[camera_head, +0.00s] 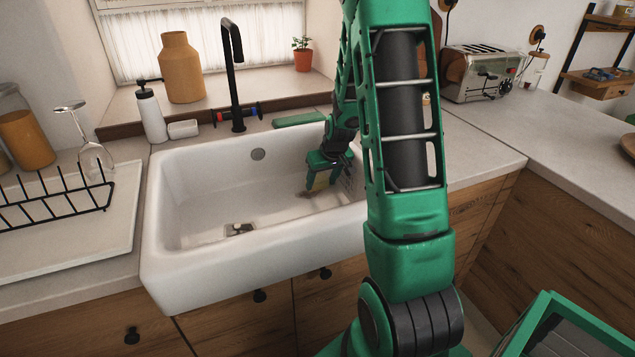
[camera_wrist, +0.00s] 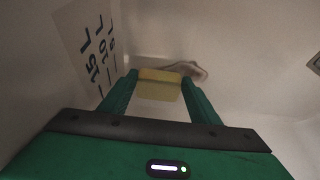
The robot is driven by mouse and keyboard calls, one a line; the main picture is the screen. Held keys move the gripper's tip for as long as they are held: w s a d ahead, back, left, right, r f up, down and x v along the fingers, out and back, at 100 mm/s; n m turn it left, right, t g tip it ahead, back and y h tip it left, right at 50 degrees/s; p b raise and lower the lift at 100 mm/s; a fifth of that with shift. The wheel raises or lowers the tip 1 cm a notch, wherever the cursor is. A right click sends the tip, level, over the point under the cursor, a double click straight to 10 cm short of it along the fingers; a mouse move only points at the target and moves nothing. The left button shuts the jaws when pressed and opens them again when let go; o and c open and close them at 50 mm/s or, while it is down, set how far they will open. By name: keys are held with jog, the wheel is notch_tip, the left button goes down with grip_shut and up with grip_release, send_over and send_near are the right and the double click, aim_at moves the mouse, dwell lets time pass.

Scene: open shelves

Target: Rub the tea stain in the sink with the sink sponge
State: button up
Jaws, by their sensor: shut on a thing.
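My green gripper (camera_head: 322,180) reaches down into the right part of the white sink (camera_head: 200,185). In the wrist view my gripper (camera_wrist: 160,88) is shut on a yellow sponge (camera_wrist: 160,76), held between the fingertips. In the head view the sponge (camera_head: 321,182) shows small between the fingers. A brownish tea stain (camera_head: 307,194) is on the sink floor just beside and below the sponge. The stain also shows in the wrist view (camera_wrist: 192,69), just beyond the sponge and partly hidden by it. I cannot tell whether the sponge touches the sink floor.
The sink walls stand close around my gripper, with marked volume lines on one wall (camera_wrist: 98,45). A drain (camera_head: 239,229) lies in the sink's front left. A black tap (camera_head: 233,80), a soap bottle (camera_head: 151,112) and a dish rack (camera_head: 55,200) stand around the sink. The sink's left part is clear.

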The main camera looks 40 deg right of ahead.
aim_at(327, 179)
jog(key=shift+s+d+r+h, duration=0.1)
jog(key=shift+s+d+h, duration=0.05)
jog(key=shift+d, duration=0.45)
jog(key=shift+s+d+r+h, duration=0.1)
jog(key=shift+d+h, duration=0.05)
jog(key=shift+d, duration=0.45)
jog(key=shift+w+d+r, duration=0.1)
jog(key=shift+w+r, duration=0.05)
jog(key=shift+r, duration=2.8)
jog(key=shift+c, duration=0.2)
jog(key=shift+r, duration=1.5)
